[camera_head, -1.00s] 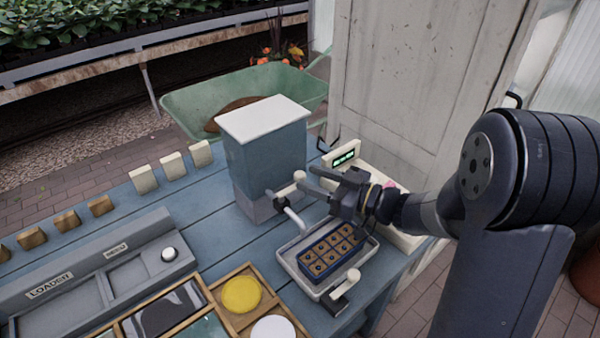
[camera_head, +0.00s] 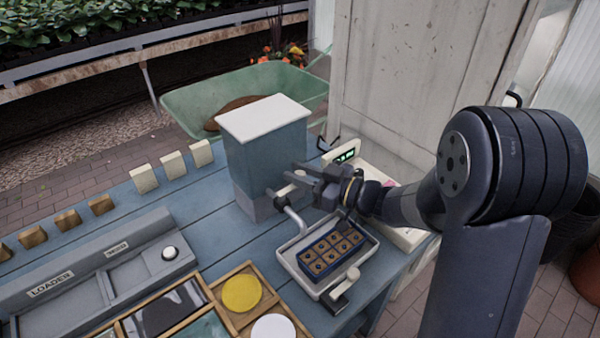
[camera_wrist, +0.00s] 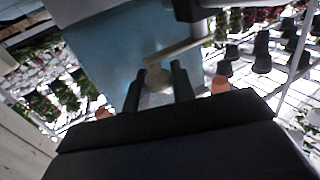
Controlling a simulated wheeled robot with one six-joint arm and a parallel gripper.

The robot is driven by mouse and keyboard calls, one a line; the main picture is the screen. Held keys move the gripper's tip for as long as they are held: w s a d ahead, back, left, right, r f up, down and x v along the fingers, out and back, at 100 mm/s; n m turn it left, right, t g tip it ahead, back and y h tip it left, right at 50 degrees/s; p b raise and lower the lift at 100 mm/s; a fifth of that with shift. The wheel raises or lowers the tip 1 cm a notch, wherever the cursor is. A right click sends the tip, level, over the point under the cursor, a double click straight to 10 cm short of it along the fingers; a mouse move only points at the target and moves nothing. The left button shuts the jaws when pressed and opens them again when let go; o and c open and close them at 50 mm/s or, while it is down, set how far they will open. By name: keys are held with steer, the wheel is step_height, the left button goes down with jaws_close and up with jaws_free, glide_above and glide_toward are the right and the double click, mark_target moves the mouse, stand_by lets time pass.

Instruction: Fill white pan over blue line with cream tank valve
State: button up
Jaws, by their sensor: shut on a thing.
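The blue-grey tank (camera_head: 262,155) with a white lid stands at the back of the blue bench. Its cream valve handle (camera_wrist: 157,77) shows between my fingers in the wrist view. My gripper (camera_head: 306,178) is shut on the handle at the tank's right side, its fingers partly hiding it in the head view. A grey spout (camera_head: 292,216) from the tank points over the white pan (camera_head: 284,258). A blue-framed tray of brown cells (camera_head: 331,251) sits in the pan. I cannot make out a blue line or water in the pan.
A green display (camera_head: 345,156) stands behind my gripper. A wooden tray with a yellow disc (camera_head: 242,293) and a grey loader panel (camera_head: 100,275) lie left of the pan.

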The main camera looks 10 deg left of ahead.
steer(key=c, duration=0.3)
steer(key=s+m+t+h+b, duration=0.1)
steer(key=m+t+h+b, duration=0.1)
steer(key=t+b, duration=0.1)
steer(key=s+d+m+t+h+b, duration=0.1)
steer(key=m+t+h+b, duration=0.1)
steer(key=t+b, duration=0.1)
steer(key=s+m+t+h+b, duration=0.1)
steer(key=m+t+h+b, duration=0.1)
steer(key=m+t+b, duration=0.1)
steer(key=shift+d+f+h+b, duration=0.2)
steer(key=shift+d+h+b, duration=0.1)
steer(key=shift+b, duration=0.3)
steer(key=shift+m+h+b, duration=0.3)
steer(key=shift+b, duration=0.25)
steer(key=shift+s+r+m+t+h+b, duration=0.1)
steer(key=shift+r+m+t+h+b, duration=0.2)
steer(key=shift+t+h+b, duration=0.15)
steer(key=o, duration=0.9)
steer(key=shift+f, duration=0.1)
steer(key=shift+o, duration=0.2)
steer(key=shift+s+d, duration=0.1)
